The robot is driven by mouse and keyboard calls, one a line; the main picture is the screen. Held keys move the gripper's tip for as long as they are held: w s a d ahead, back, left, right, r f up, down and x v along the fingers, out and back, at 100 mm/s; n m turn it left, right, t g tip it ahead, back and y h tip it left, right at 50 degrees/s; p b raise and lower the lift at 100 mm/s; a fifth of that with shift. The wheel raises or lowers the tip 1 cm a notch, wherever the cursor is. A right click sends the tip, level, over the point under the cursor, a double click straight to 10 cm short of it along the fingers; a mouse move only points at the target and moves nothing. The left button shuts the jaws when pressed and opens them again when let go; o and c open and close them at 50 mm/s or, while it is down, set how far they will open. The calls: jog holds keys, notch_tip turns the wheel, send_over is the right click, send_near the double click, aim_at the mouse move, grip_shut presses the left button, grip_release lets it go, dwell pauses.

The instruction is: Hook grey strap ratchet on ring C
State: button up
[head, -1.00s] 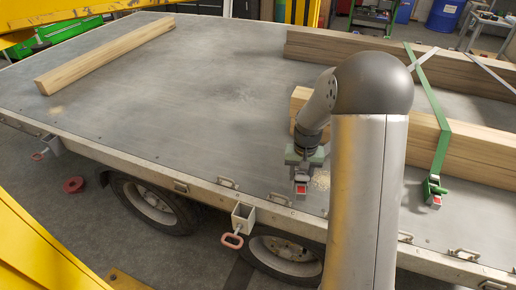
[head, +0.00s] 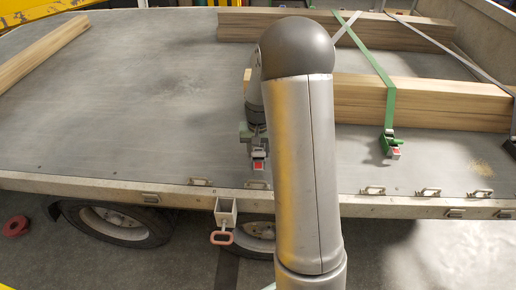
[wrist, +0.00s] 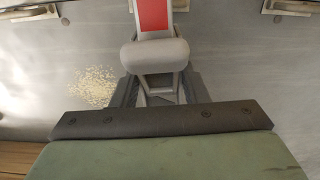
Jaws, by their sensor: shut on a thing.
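My gripper (head: 258,146) is shut on a grey ratchet with a red label (head: 259,165), low over the trailer bed near its front edge. In the wrist view the ratchet (wrist: 155,54) points up the picture, away from the gripper's dark jaws. Metal lashing rings sit along the bed's edge, including one just below the ratchet (head: 257,185) and one to its left (head: 200,182). The ratchet is apart from them. I see no letters, so I cannot tell which ring is C. My arm hides part of the edge.
A green strap (head: 364,47) crosses the timber stacks and ends in a green ratchet (head: 391,149). A grey strap (head: 455,52) runs down the right side to a dark end piece (head: 484,168). A lone timber beam (head: 42,50) lies at left. The bed's middle is clear.

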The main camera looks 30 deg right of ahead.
jog(key=shift+f+b, duration=1.95)
jog(key=shift+f, duration=1.2)
jog(key=o, duration=1.3)
notch_tip(320, 180, up, 17)
jog(key=s+a+r+n+p, duration=0.1)
jog(key=s+a+n+p, duration=0.1)
jog(key=s+a, duration=0.3)
jog(key=s+a+r+n+p, duration=0.1)
jog(key=s+a, duration=0.4)
jog(key=s, duration=0.6)
jog(key=s+a+r+n+p, duration=0.1)
jog(key=s+a+n+p, duration=0.1)
jog(key=s+a, duration=0.3)
jog(key=shift+s+a+r+n+p, duration=0.2)
jog(key=shift+s+p, duration=0.15)
jog(key=shift+s, duration=0.55)
jog(key=shift+s+a+r+n+p, duration=0.1)
jog(key=shift+s+r+n+p, duration=0.2)
jog(key=shift+s, duration=0.55)
